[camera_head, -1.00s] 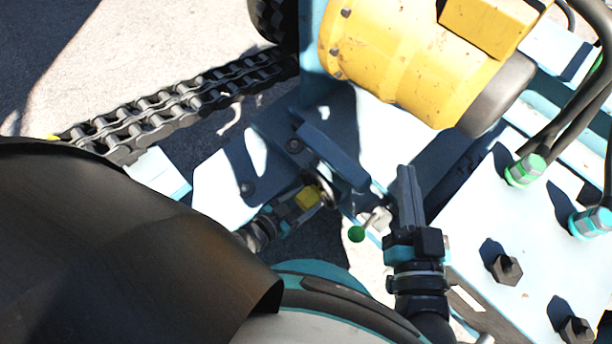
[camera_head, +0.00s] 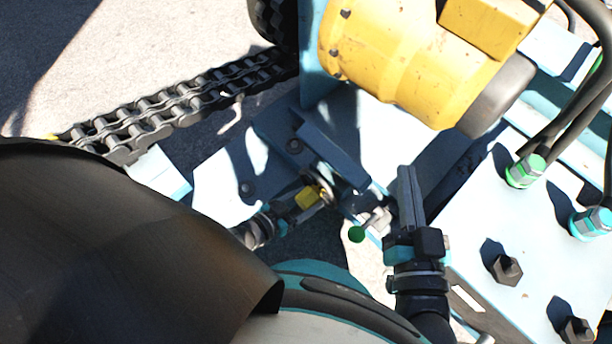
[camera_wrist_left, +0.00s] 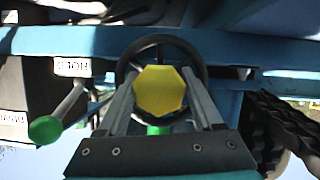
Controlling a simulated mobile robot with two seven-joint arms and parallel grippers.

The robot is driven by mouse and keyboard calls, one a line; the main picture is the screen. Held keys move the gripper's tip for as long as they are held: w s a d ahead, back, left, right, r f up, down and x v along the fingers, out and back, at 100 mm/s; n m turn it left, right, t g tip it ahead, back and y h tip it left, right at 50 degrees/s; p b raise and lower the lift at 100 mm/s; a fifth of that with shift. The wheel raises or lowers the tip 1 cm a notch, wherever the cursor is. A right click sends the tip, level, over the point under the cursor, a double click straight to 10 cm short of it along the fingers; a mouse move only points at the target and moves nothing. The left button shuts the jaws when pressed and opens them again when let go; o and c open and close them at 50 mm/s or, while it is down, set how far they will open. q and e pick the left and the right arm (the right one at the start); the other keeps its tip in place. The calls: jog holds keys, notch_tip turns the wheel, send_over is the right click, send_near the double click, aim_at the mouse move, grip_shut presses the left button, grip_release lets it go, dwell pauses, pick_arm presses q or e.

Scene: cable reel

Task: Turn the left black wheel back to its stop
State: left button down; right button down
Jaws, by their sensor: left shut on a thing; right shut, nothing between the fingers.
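The left black wheel (camera_wrist_left: 201,62) is a dark ring with a yellow faceted hub (camera_wrist_left: 160,92) in the left wrist view. The hub also shows in the head view (camera_head: 307,197), low in the middle by the blue frame. My left gripper (camera_head: 312,195) is at the wheel, with its two fingers on either side of the hub, shut on it. The exact finger contact is partly hidden. My right gripper (camera_head: 405,175) is shut and empty, to the right of the wheel, pointing up in the picture.
A lever with a green knob (camera_head: 356,234) stands between my grippers; the knob also shows in the left wrist view (camera_wrist_left: 45,130). A yellow motor (camera_head: 410,60) is above, a chain (camera_head: 180,105) at left, and a bolted plate with hoses (camera_head: 480,225) at right.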

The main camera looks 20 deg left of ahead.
pick_arm(q)
jog(key=shift+d+n, duration=0.15)
jog(key=shift+n, duration=0.25)
jog(key=shift+h, duration=0.3)
jog(key=shift+c, duration=0.2)
grip_release()
jog(key=shift+s, duration=0.1)
